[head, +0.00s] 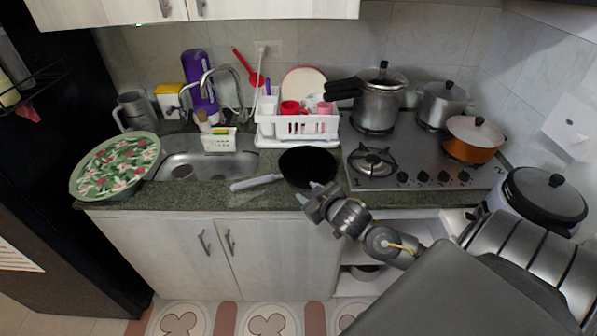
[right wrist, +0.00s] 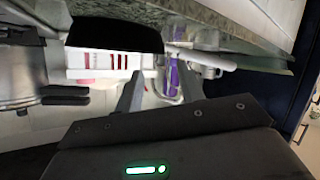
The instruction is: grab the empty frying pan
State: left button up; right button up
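The empty frying pan (head: 308,163) is black inside with a pale handle (head: 256,183) pointing left. It rests on the green counter between the sink and the stove. My right gripper (head: 312,196) is at the counter's front edge, just in front of the pan. In the right wrist view its two fingers (right wrist: 160,88) are apart with nothing held between them. That view also shows the dark pan (right wrist: 115,36) at the top and its pale handle (right wrist: 205,58) to the right, beyond the fingertips. Whether the gripper touches the pan cannot be told. My left gripper is not in view.
A white dish rack (head: 298,128) with red cups stands behind the pan. The stove (head: 420,160) bears a pressure cooker (head: 380,99), a steel pot (head: 441,104) and an orange pan (head: 473,140). A rice cooker (head: 543,200) is at right. The sink (head: 205,163) and a floral bowl (head: 115,166) are left.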

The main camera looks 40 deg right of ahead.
jog(key=shift+w+d+r, duration=0.2)
jog(key=shift+w, duration=0.5)
jog(key=p, duration=0.1)
send_near(287, 175)
jog(key=shift+w+d+f, duration=0.2)
jog(key=shift+w+f, duration=0.3)
jog(key=shift+w+d+f, duration=0.2)
jog(key=shift+w+f, duration=0.3)
jog(key=shift+w+r+p, duration=0.15)
jog(key=shift+w+p, duration=0.05)
jog(key=shift+p, duration=0.15)
jog(key=x, duration=0.1)
jog(key=p+x, duration=0.1)
jog(key=x, duration=0.2)
jog(key=shift+w+a+p, duration=0.2)
jog(key=shift+w+p, duration=0.15)
jog(key=shift+w, duration=0.15)
jog(key=shift+s, duration=0.1)
jog(key=shift+c, duration=0.5)
grip_shut()
